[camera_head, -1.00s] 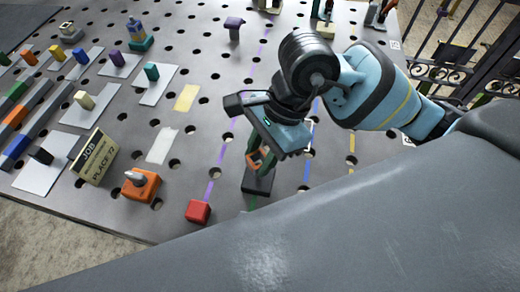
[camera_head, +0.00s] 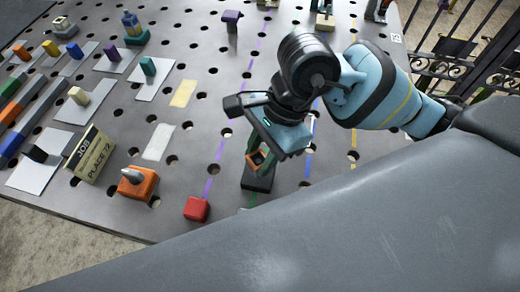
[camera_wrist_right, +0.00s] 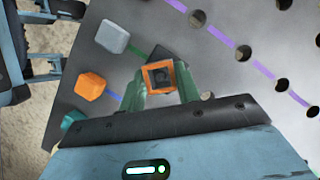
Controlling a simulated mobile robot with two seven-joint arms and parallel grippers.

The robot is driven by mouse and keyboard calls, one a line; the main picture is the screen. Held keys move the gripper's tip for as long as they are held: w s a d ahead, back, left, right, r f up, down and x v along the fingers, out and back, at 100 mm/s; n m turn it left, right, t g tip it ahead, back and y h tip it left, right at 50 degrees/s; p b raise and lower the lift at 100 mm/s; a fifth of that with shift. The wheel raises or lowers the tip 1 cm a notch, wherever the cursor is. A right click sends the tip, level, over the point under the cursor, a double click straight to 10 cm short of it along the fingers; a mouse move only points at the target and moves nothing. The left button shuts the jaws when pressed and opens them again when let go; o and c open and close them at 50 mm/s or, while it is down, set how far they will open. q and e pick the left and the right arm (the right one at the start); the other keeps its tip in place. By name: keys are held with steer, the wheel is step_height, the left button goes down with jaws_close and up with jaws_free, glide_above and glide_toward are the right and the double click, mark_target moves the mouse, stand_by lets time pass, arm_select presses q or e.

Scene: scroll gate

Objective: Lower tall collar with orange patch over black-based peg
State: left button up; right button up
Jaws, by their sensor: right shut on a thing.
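My right gripper (camera_head: 262,150) is shut on the tall collar (camera_head: 257,158), which has a square hollow shape and orange on it. In the right wrist view the collar (camera_wrist_right: 158,64) shows its orange square rim between the green fingers, with a dark grey inside. The black base (camera_head: 257,181) stands on the board just below the collar; it also shows in the right wrist view (camera_wrist_right: 158,51) beyond the rim. The peg's shaft is not clearly visible, so I cannot tell how far the collar is around it. My left gripper is not in view.
A red block (camera_head: 196,209) and an orange block with a grey peg (camera_head: 137,183) stand near the front edge. The "JOB PLACE" sign (camera_head: 90,155) is at the left. In the wrist view, grey (camera_wrist_right: 112,37) and orange (camera_wrist_right: 90,86) blocks stand left of the collar.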

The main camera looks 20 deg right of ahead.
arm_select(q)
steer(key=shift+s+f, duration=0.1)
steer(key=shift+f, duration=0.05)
arm_select(e)
steer(key=shift+f, duration=0.15)
steer(key=o, duration=1.2)
steer(key=shift+c, duration=0.2)
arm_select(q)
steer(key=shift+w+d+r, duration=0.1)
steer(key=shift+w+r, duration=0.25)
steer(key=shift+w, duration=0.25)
arm_select(e)
steer(key=v, duration=0.8)
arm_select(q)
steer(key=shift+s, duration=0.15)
